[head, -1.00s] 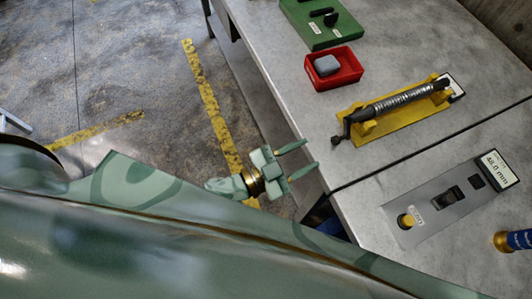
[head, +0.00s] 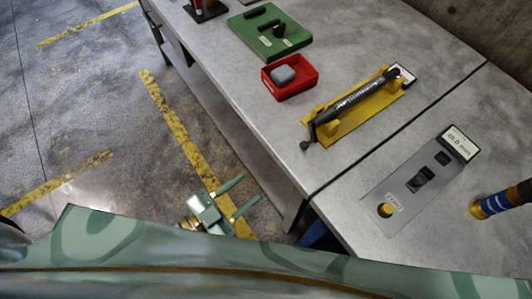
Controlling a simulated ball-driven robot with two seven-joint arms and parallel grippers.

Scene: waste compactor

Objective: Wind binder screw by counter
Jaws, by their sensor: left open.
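The binder screw (head: 352,98) is a dark, ribbed bar lying in a yellow cradle (head: 350,125) on the grey table. Its black crank handle (head: 308,144) is at the near left end. The counter is a grey panel (head: 408,190) with a white display (head: 459,142), which appears to read about 48.0 mm. The panel also has a black switch and a yellow button. My left gripper (head: 249,191) is open and empty, left of the table's front edge in the picture and apart from the crank. My right gripper is out of view.
A blue cylinder with brass bands (head: 497,203) is at the right. The table edge lies between my left gripper and the crank.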

